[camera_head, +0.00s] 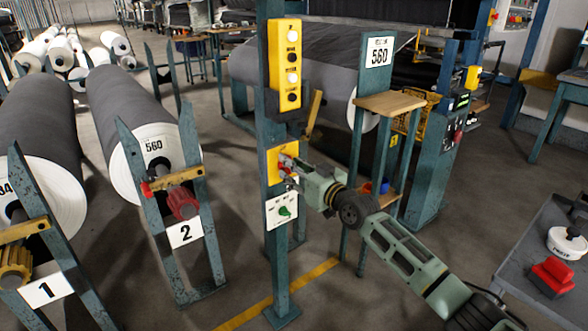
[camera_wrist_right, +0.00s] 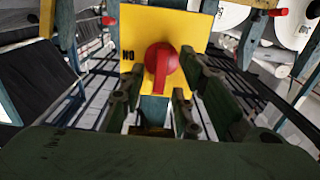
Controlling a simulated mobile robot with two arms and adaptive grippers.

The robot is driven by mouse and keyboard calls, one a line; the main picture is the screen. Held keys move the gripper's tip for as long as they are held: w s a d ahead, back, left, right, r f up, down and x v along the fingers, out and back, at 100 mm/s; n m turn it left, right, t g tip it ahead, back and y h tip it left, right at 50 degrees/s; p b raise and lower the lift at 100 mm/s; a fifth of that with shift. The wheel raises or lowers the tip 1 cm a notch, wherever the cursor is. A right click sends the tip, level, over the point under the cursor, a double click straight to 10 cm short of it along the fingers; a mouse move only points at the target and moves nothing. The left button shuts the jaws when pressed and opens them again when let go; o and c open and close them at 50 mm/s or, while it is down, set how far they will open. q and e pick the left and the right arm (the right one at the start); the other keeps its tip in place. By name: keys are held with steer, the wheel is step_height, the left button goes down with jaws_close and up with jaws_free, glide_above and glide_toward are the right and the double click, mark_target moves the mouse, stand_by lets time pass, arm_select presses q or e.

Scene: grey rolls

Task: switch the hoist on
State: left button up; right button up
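A red rotary knob (camera_head: 285,159) sits on a yellow plate (camera_head: 273,168) on the blue-green post, partly hidden by my gripper. In the right wrist view the red knob (camera_wrist_right: 163,62) shows with its handle pointing down the picture, on the yellow plate (camera_wrist_right: 135,28). Dark letters that look like "NO" show left of the knob. My right gripper (camera_head: 297,172) is at the knob. In the wrist view its fingers (camera_wrist_right: 161,78) are apart on either side of the knob, with visible gaps; contact cannot be told. My left gripper is not in view.
A yellow button box (camera_head: 286,65) hangs above the knob. A white plate with a green knob (camera_head: 284,211) is below it. Numbered roll stands (camera_head: 186,233) are at left, a wooden-topped stand (camera_head: 390,103) at right, a grey cart (camera_head: 520,270) at lower right.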

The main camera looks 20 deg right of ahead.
jaws_close()
stand_by(0.3)
